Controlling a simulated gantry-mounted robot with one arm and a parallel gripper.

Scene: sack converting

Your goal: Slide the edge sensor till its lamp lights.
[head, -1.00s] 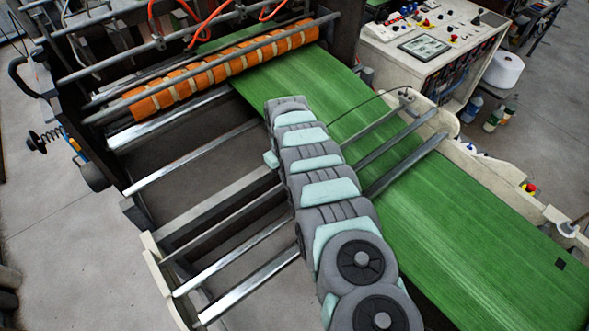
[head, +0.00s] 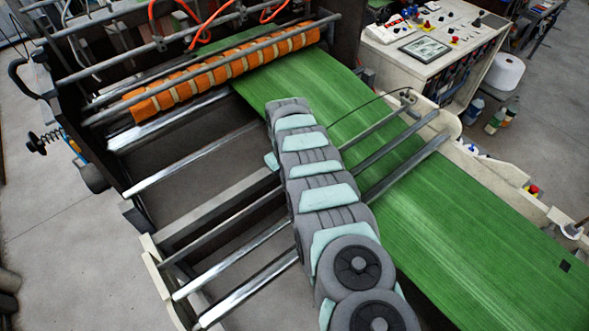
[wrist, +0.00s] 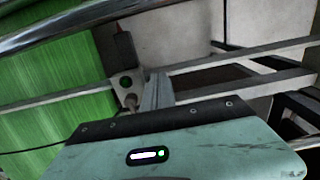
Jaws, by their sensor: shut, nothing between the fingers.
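The edge sensor (wrist: 122,46) shows in the wrist view as a dark box on a pale bracket, beside the edge of the green web (wrist: 60,80). A small round lens (wrist: 126,81) on the bracket looks dark green and unlit. A knob sits just below it. My gripper (wrist: 157,88) is shut and empty, with its fingers close to the right of the bracket and knob. I cannot tell whether they touch. In the head view my arm hides the gripper and the sensor; the green web (head: 450,220) runs past on the right.
Metal cross rails (head: 215,240) span the frame under my arm. An orange-banded roller (head: 220,75) lies at the back. A thin black cable (head: 350,103) arcs from the right side frame towards my arm. A control console (head: 430,45) stands at the back right.

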